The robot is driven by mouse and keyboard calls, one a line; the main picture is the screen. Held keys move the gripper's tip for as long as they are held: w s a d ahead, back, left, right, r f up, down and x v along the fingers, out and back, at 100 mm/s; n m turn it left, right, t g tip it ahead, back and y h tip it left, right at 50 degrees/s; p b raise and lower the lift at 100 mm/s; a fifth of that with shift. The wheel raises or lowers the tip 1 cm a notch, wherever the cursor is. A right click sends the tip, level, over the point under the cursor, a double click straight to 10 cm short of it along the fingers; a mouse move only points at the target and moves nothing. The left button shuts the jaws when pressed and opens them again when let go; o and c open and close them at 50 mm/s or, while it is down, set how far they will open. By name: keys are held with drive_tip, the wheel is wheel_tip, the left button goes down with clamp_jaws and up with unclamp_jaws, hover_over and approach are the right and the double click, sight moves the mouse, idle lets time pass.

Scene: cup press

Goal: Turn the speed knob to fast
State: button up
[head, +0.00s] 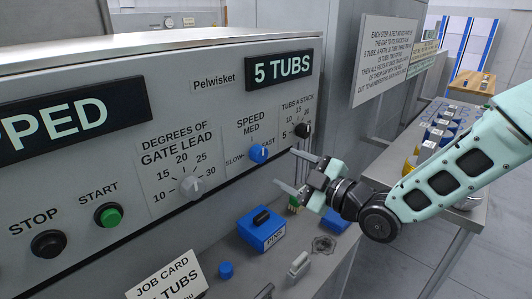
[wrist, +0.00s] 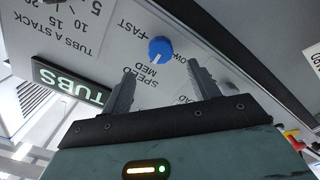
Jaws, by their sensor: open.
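The blue speed knob (head: 258,152) is on the grey machine panel, under the SPEED label, with SLOW at its left and FAST at its right. In the wrist view the knob (wrist: 160,48) appears upside down, and its white mark points toward MED. My gripper (head: 284,168) is open and empty, just right of the knob in the head view. In the wrist view the open fingers (wrist: 160,70) point toward the panel, with the knob ahead of the gap between them. The fingers look apart from the knob.
The gate lead knob (head: 191,187), tubs-a-stack knob (head: 303,130), green start button (head: 109,215) and black stop button (head: 48,244) share the panel. A blue box (head: 261,229) stands on the ledge below. Several tubs (head: 440,130) stand on a bench at right.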

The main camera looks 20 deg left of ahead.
sight(263, 157)
drive_tip(key=p+x, duration=0.1)
drive_tip(key=x, duration=0.7)
drive_tip(key=shift+w+a+p, duration=0.1)
drive_tip(key=shift+a+p, duration=0.1)
drive_tip(key=shift+p, duration=0.1)
drive_tip(key=c, duration=1)
